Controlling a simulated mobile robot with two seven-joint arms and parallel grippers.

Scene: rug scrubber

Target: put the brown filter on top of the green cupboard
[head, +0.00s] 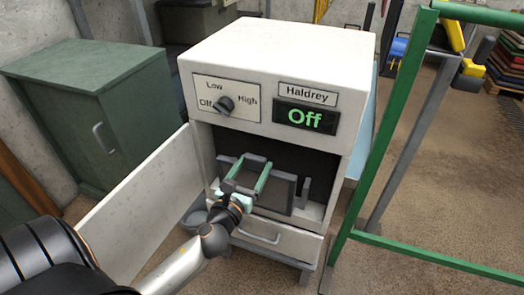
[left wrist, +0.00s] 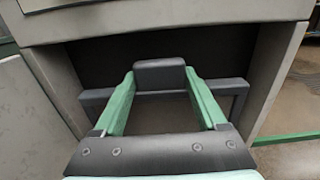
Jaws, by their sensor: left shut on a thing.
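The green cupboard (head: 65,85) stands at the left in the head view, with a flat, bare top and its door shut. My left gripper (head: 250,172) reaches into the open bay of the white machine (head: 270,65). Its green fingers are shut on the grey handle (left wrist: 160,76) of a dark grey part in the bay. Behind the fingers, a dark panel (head: 283,190) stands in the bay; my gripper partly covers it. No clearly brown filter shows, and I cannot tell whether this dark part is it. My right gripper is out of view.
The machine's door (head: 145,205) hangs open to the left, between the bay and the cupboard. A drawer (head: 265,235) is below the bay. The display reads "Off". A green metal frame (head: 385,120) stands close on the right. The cupboard top is clear.

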